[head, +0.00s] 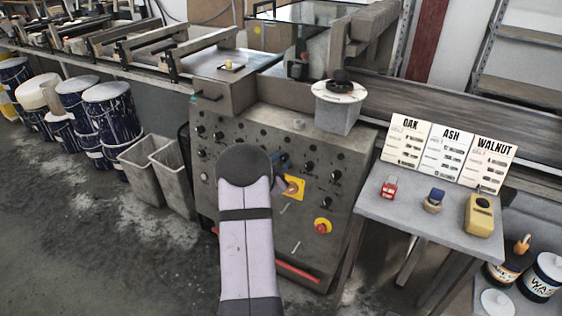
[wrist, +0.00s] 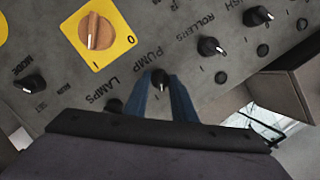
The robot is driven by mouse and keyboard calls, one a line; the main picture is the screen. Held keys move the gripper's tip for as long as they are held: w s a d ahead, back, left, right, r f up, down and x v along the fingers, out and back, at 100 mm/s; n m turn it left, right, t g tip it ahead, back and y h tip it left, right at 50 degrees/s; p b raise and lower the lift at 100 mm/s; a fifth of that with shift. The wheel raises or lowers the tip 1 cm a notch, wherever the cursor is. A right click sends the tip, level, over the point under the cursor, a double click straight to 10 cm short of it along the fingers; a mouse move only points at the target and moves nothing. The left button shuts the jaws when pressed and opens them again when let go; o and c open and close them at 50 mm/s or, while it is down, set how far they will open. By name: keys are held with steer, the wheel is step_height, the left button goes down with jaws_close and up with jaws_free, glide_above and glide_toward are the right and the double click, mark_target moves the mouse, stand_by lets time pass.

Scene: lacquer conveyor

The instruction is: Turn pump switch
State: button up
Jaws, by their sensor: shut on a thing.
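The grey control panel (head: 255,135) fills most of the wrist view, where its lettering appears rotated. My gripper (wrist: 162,92) has two blue fingers against the panel, one on each side of a small black knob (wrist: 160,77). The lettering PUMP (wrist: 145,62) is printed right beside this knob. The fingers are shut on the knob and cover its sides, so its pointer's angle is hard to read. In the head view my gripper (head: 283,164) reaches the panel's middle, and my arm hides part of the panel.
A wooden rotary switch on a yellow plate (wrist: 97,33) is close to the fingers. Neighbouring black knobs (wrist: 210,46) and (wrist: 113,105) stand near. A red emergency button (head: 322,226) is lower on the panel. A side table (head: 410,215) holds labelled cards and small items.

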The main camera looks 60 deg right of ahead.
steer(key=n+p, duration=0.2)
steer(key=p, duration=0.1)
steer(key=shift+r+n+g, duration=0.25)
steer(key=shift+n+g, duration=0.05)
steer(key=n+g+p, duration=0.1)
steer(key=n+p, duration=0.2)
steer(key=shift+w+y+p, duration=0.15)
steer(key=shift+y+p, duration=0.15)
steer(key=shift+p, duration=0.1)
steer(key=n+g+p, duration=0.1)
steer(key=n+p, duration=0.2)
steer(key=n, duration=0.1)
steer(key=shift+w+f+p, duration=0.1)
steer(key=shift+p, duration=0.25)
steer(key=shift+n, duration=0.3)
steer(key=o, duration=1.1)
steer(key=shift+c, duration=0.2)
steer(key=v, duration=0.7)
steer(key=shift+b, duration=0.4)
